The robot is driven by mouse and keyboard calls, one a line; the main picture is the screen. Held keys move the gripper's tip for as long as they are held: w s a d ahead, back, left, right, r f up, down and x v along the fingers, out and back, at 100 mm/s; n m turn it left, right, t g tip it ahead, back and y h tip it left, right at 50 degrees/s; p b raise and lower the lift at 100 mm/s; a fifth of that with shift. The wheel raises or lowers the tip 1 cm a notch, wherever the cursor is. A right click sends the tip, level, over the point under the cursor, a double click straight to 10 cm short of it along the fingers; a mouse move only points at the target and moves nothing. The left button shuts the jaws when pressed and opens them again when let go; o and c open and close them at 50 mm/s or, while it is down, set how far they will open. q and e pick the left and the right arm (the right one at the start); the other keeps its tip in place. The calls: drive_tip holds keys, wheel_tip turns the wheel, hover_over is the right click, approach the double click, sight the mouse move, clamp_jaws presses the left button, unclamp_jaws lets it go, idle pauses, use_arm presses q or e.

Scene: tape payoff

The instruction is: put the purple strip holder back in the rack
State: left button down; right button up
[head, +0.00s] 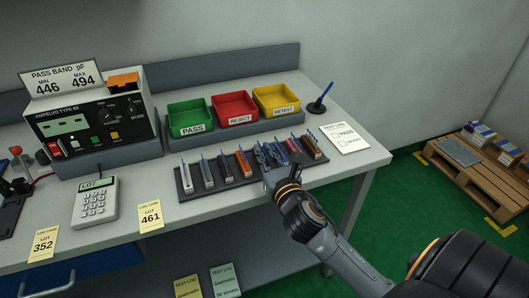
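The dark rack (214,187) lies on the bench with several slim strip holders standing in it in a row. Grey, brown and orange holders show on its left and middle part. At its right part the holders crowd together with bluish and reddish tones, and I cannot single out the purple one for certain. My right gripper (281,186) is just in front of the rack's right part, close to these holders. Its fingers are small and dark, and I cannot tell whether they hold anything. My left gripper does not show.
Behind the rack stand green PASS (190,117), red REJECT (234,107) and yellow RETEST (276,98) bins. A meter (98,127) and keypad (95,200) stand left. A pen stand (316,107) and paper form (346,138) lie right.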

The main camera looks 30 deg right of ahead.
drive_tip(key=shift+o, duration=0.6)
drive_tip(key=shift+r, duration=0.15)
drive_tip(key=b+v, duration=0.1)
drive_tip(key=v, duration=1.1)
drive_tip(key=shift+b, duration=0.35)
